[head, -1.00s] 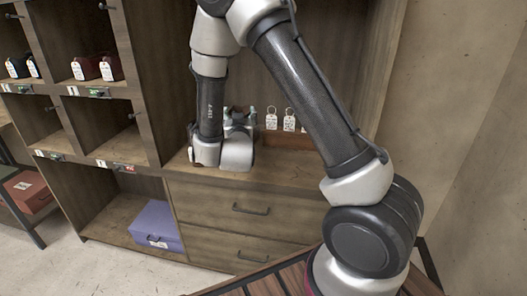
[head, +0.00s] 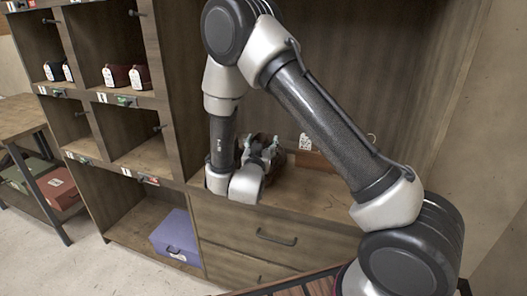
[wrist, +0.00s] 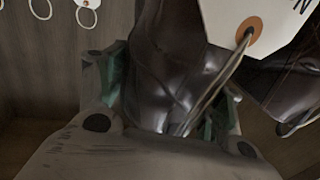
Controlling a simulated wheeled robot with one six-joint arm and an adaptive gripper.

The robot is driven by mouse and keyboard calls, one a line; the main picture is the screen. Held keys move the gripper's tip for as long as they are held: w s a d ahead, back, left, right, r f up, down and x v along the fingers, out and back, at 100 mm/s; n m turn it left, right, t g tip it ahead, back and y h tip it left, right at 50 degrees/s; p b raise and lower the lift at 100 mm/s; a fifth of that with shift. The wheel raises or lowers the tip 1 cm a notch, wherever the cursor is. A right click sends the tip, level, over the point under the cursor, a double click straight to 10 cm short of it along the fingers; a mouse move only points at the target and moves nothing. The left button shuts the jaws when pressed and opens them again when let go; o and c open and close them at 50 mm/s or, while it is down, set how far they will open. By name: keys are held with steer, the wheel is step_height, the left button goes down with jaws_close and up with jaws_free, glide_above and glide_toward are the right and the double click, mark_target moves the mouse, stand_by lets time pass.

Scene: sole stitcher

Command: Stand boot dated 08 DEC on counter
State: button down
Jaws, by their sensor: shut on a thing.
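My gripper (head: 262,150) is low over the wooden counter (head: 318,196) of the cabinet. In the wrist view it is shut on a dark brown boot (wrist: 170,70), whose shiny leather rises between the green-edged fingers. A white tag with an orange eyelet (wrist: 250,32) hangs in front on a string. Its date cannot be read; only part of a letter shows. A second dark boot (wrist: 285,85) shows at the right edge, close by. In the head view my arm hides most of the held boot. I cannot tell whether it touches the counter.
White ring tags (head: 305,142) hang at the counter's back, above a low wooden box (head: 315,160). Cubbies at left hold a dark blue tagged pair (head: 57,72) and a dark red tagged pair (head: 122,76). A purple box (head: 177,238) sits in the lower bay. Drawers lie under the counter.

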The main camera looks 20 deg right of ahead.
steer(key=shift+f, duration=1.05)
steer(key=shift+c, duration=1.2)
jaws_free()
steer(key=shift+f, duration=0.1)
steer(key=v, duration=1.2)
